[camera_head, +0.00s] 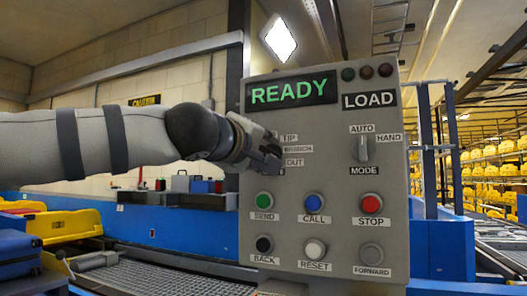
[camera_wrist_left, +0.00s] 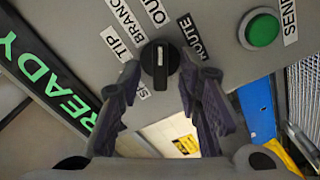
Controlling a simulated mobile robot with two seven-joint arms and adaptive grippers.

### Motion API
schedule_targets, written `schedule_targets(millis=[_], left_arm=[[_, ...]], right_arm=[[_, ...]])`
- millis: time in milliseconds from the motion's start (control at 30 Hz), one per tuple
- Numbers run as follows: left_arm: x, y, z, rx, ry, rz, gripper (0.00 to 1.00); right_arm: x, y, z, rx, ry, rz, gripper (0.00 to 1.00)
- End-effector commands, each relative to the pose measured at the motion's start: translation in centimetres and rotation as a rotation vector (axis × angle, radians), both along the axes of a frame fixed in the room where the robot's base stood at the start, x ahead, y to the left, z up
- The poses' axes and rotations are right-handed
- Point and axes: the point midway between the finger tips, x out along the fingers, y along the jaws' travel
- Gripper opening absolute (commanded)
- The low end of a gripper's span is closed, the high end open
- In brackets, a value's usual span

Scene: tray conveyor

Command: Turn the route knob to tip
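The route knob (camera_wrist_left: 160,63) is a black round knob with a pale pointer line, seen in the left wrist view. The line points up in that view, roughly towards the BRANCH (camera_wrist_left: 124,18) and OUT labels; I cannot tell exactly which. The TIP label (camera_wrist_left: 118,44) lies to its upper left. My left gripper (camera_wrist_left: 160,72) is open, with one finger on either side of the knob; small gaps seem to show. In the head view my left gripper (camera_head: 268,153) is at the panel and hides the knob, left of the TIP label (camera_head: 290,138). My right gripper is not in view.
The grey control panel (camera_head: 325,221) shows a green READY display (camera_head: 291,93). The mode knob (camera_head: 363,150) is to the right. Buttons sit below, including green SEND (camera_head: 264,199), blue CALL (camera_head: 313,201) and red STOP (camera_head: 370,203). A conveyor (camera_head: 160,277) runs at lower left.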

Motion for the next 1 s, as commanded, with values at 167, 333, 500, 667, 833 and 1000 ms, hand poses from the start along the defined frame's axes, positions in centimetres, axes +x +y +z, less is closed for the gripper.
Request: schedule_targets(millis=[167,333,500,667,833,1000], left_arm=[[-0.05,-0.01,0.0,0.0,0.0,0.0,0.16],[-0.05,0.0,0.0,0.0,0.0,0.0,0.0],[-0.07,0.0,0.01,-0.005,0.002,0.0,0.0],[-0.06,0.02,0.0,-0.039,0.016,0.0,0.0],[-0.03,0.05,-0.02,-0.128,0.054,-0.001,0.0],[-0.06,0.05,-0.04,-0.263,0.11,-0.001,0.0]], right_arm=[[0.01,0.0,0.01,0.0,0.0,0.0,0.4],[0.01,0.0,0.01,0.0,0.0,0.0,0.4],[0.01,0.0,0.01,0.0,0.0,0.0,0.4],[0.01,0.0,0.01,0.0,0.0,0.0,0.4],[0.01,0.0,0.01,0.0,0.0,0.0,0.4],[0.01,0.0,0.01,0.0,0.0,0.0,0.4]])
